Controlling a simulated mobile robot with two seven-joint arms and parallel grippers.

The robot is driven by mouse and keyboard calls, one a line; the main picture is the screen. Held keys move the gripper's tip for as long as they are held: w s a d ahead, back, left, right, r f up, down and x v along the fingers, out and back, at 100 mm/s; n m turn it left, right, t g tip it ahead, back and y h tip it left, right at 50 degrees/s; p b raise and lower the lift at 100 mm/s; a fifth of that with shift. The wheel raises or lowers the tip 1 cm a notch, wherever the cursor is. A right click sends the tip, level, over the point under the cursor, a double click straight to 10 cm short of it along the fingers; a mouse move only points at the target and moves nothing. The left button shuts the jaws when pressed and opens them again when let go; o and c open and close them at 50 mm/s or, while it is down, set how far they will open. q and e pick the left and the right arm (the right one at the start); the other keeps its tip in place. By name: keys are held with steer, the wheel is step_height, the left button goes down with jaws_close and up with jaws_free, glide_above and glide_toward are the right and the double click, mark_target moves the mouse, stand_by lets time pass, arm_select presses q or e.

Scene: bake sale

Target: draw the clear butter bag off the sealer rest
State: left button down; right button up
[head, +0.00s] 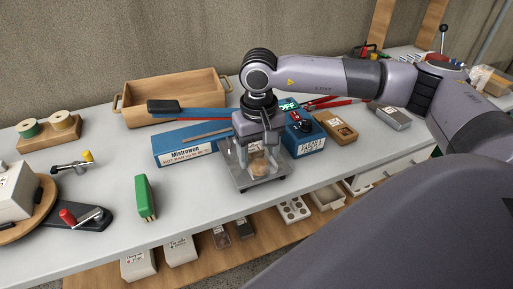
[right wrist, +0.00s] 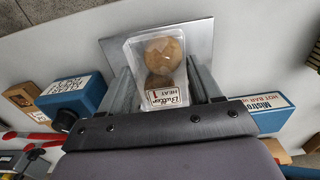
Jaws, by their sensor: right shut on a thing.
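The clear butter bag (right wrist: 157,62) holds round brown baked pieces and has a white label reading "Butter HEAT 1". My right gripper (head: 257,152) points down and is shut on the bag, with one finger on each side of it in the right wrist view (right wrist: 164,80). The bag (head: 258,168) is over the grey metal sealer rest (head: 238,183); I cannot tell whether it touches the plate. The rest's bare corner also shows in the right wrist view (right wrist: 200,42). The blue sealer (head: 186,150), marked "Mistrowen", stands behind the rest. My left gripper is not in view.
A blue box with a black knob (head: 305,142) stands right of the rest. A wooden tray (head: 170,95) is behind the sealer. White table is clear between block and rest.

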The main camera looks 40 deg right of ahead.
mark_target(259, 158)
steer(key=shift+s, duration=0.1)
steer(key=o, duration=0.8)
step_height(259, 158, up, 7)
steer(key=shift+r, duration=0.1)
steer(key=shift+s, duration=0.1)
